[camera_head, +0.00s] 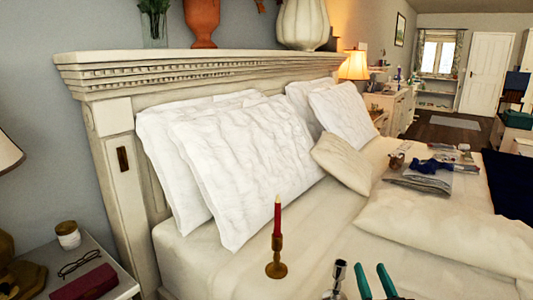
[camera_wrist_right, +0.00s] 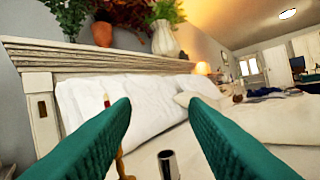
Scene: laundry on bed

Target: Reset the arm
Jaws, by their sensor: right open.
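My right gripper (camera_head: 370,268) shows at the bottom edge of the head view, with its two teal fingers apart. In the right wrist view, the open right gripper (camera_wrist_right: 160,104) has nothing between its fingertips, and the bed and headboard lie beyond. My left gripper is out of view.
A bed with white pillows (camera_head: 250,160) and a carved headboard (camera_head: 110,75) fills the middle. A red candle in a brass holder (camera_head: 277,255) and a metallic cylinder (camera_head: 340,275) are near the right gripper. Folded clothes (camera_head: 420,180) lie farther back. A nightstand (camera_head: 125,285) is at left.

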